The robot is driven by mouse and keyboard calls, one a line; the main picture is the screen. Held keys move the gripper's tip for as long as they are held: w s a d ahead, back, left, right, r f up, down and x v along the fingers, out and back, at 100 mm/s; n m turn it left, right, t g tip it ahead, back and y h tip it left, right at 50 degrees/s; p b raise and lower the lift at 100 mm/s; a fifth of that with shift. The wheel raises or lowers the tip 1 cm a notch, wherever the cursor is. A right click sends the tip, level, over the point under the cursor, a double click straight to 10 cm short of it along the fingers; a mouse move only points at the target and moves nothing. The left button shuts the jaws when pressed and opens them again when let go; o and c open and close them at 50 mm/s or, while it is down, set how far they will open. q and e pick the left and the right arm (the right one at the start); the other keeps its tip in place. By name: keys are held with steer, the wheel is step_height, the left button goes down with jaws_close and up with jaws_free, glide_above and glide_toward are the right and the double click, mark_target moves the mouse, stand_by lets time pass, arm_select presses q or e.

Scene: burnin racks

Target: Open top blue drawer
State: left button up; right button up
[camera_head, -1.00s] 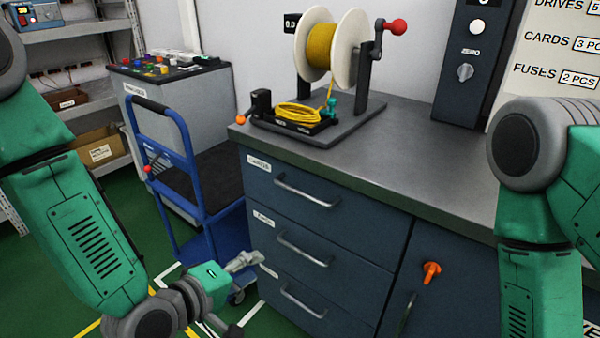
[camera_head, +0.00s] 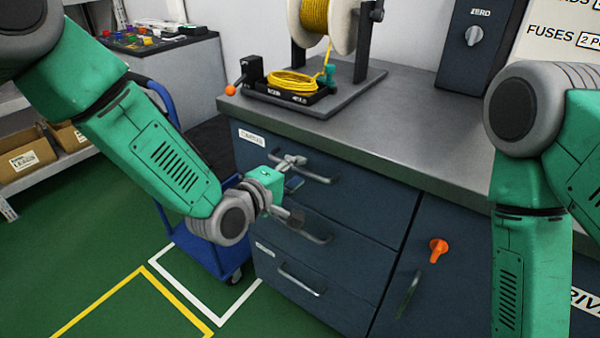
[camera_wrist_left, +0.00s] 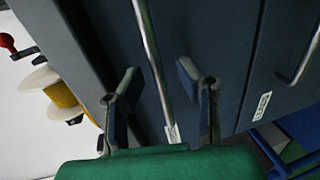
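The top blue drawer (camera_head: 375,192) is the highest of three in the dark blue cabinet and looks shut. Its silver bar handle (camera_head: 318,178) is partly behind my left gripper (camera_head: 294,188). In the left wrist view the handle (camera_wrist_left: 150,45) runs between the two spread fingers of my left gripper (camera_wrist_left: 158,78). The gripper is open and has not closed on the bar. I cannot tell how deep the bar lies between the fingertips. My right gripper is out of view; only my right arm shows.
Two lower drawers have similar handles, the lowest one (camera_head: 300,280) clear. A cabinet door with an orange knob (camera_head: 438,248) is at the right. A cable spool (camera_head: 335,25) stands on the grey worktop (camera_head: 400,120). A blue cart (camera_head: 212,250) stands close left of the drawers.

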arm_select(q)
steer(key=shift+w+d+f, duration=0.15)
steer(key=shift+w+d, duration=0.45)
steer(key=shift+d, duration=0.1)
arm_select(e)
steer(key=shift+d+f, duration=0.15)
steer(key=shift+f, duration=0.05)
arm_select(q)
steer(key=shift+a, duration=0.1)
jaws_close()
steer(key=shift+a, duration=0.1)
